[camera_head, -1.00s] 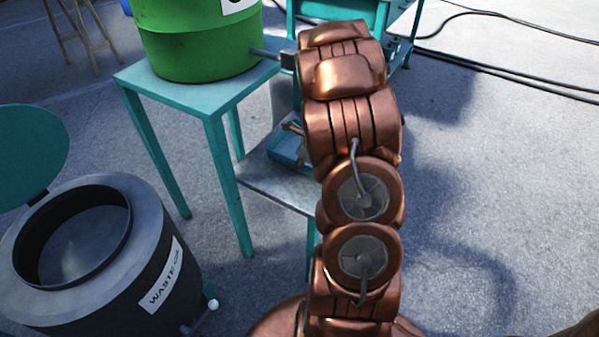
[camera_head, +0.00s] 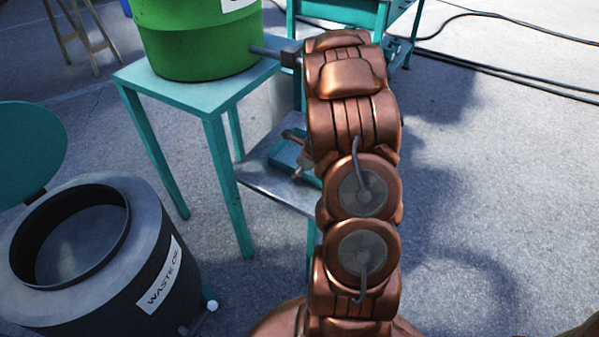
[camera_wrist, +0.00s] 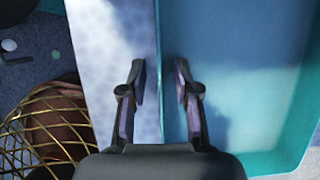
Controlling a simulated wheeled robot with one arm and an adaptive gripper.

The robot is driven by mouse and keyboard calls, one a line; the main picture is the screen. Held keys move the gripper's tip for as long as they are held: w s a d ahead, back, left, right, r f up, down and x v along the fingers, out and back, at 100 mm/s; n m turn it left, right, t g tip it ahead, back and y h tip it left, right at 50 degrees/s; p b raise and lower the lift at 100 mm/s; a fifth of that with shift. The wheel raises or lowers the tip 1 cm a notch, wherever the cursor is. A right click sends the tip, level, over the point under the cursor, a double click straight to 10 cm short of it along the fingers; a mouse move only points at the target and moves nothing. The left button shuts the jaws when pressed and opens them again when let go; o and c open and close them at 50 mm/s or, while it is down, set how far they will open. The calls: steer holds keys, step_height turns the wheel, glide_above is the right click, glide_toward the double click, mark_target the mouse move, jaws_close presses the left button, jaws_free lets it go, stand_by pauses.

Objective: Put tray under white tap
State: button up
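A teal tray (camera_head: 284,155) lies on the low metal shelf, partly hidden by my arm. In the wrist view the tray (camera_wrist: 240,60) fills the right side, with its straight wall running between my fingers. My gripper (camera_wrist: 161,85) is open, one finger on each side of that wall, with gaps showing. In the head view my gripper (camera_head: 293,136) is at the tray, mostly hidden behind my arm. A small white knob (camera_head: 212,305) shows on a pipe low on the dark waste drum (camera_head: 150,285); it may be the white tap.
A green barrel (camera_head: 200,45) with a grey outlet (camera_head: 268,53) stands on a teal table (camera_head: 180,92) above the metal shelf (camera_head: 265,185). The drum's round lid (camera_head: 30,150) stands open. Cables (camera_head: 500,75) lie at the back right. The ground at right is clear.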

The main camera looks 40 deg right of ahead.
steer(key=p+v, duration=0.2)
steer(key=v, duration=1)
steer(key=s+a+r+n+g+y, duration=0.1)
steer(key=s+a+r+n, duration=0.15)
steer(key=a+n, duration=0.4)
steer(key=s+a+r+n+g, duration=0.1)
steer(key=s+a+r+n, duration=0.2)
steer(key=a, duration=0.7)
steer(key=s+a+r+n+g+y, duration=0.1)
steer(key=a+r+n+g, duration=0.15)
steer(key=a+n, duration=0.5)
steer(key=s+a+r+n+g+h, duration=0.1)
steer(key=s+a+r+n, duration=0.1)
steer(key=s+n, duration=0.5)
steer(key=s+a+r+n+g+h, duration=0.1)
steer(key=s+a+n, duration=0.3)
steer(key=s+n, duration=0.4)
steer(key=shift+s+a+r+n+g+h, duration=0.35)
steer(key=shift+s+r+h, duration=0.3)
steer(key=shift+s, duration=0.55)
